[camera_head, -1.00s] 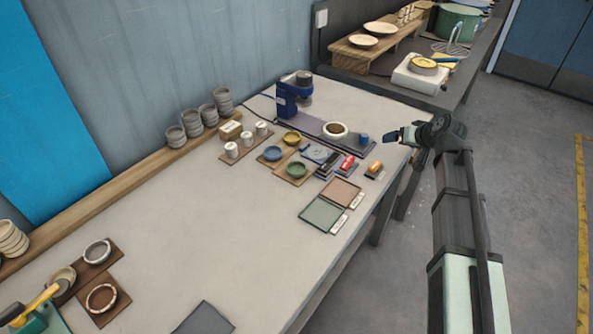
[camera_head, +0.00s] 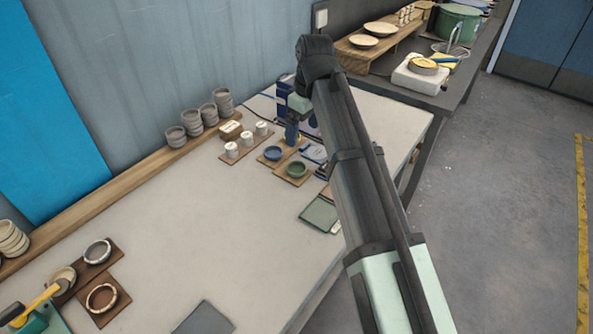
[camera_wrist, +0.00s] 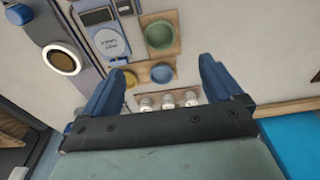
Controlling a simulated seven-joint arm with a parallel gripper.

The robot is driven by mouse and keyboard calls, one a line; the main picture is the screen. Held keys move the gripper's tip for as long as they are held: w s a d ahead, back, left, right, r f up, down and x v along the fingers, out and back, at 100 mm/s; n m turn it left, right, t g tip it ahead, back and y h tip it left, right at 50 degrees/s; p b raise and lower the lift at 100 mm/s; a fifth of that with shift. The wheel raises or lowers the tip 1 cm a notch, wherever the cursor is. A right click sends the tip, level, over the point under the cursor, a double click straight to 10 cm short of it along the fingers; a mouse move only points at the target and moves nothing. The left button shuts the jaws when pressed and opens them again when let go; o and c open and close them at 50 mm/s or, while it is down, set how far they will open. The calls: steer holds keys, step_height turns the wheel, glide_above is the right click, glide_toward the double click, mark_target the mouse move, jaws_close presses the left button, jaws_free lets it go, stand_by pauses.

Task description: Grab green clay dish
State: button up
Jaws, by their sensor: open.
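The green clay dish (camera_head: 296,170) sits on a wooden board on the grey table, in the middle of the head view. It shows whole in the wrist view (camera_wrist: 159,36), at top centre, beyond the fingertips. My gripper (camera_wrist: 161,68) is open and empty, with its two blue fingers spread wide. In the head view my gripper (camera_head: 292,130) is above the table, behind the green dish and partly hidden by my wrist. A blue dish (camera_wrist: 162,73) appears between the fingers, and a yellow dish (camera_wrist: 130,78) is beside the left finger; both are below the gripper.
White jars (camera_head: 247,143) stand on a board left of the dishes. Stacked grey bowls (camera_head: 200,117) line the wall ledge. A green flat pad (camera_head: 320,214) lies in front. The table's left middle is clear.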

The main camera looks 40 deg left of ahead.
glide_toward(296, 170)
steer(key=shift+s+d+f, duration=0.15)
steer(key=shift+d+f, duration=0.05)
steer(key=shift+f, duration=0.05)
steer(key=shift+a+f, duration=0.2)
steer(key=shift+f, duration=0.9)
steer(key=shift+a+f, duration=0.15)
steer(key=shift+f, duration=0.95)
steer(key=shift+a+f, duration=0.2)
steer(key=shift+f, duration=0.85)
steer(key=c, duration=1.1)
steer(key=shift+c, duration=0.2)
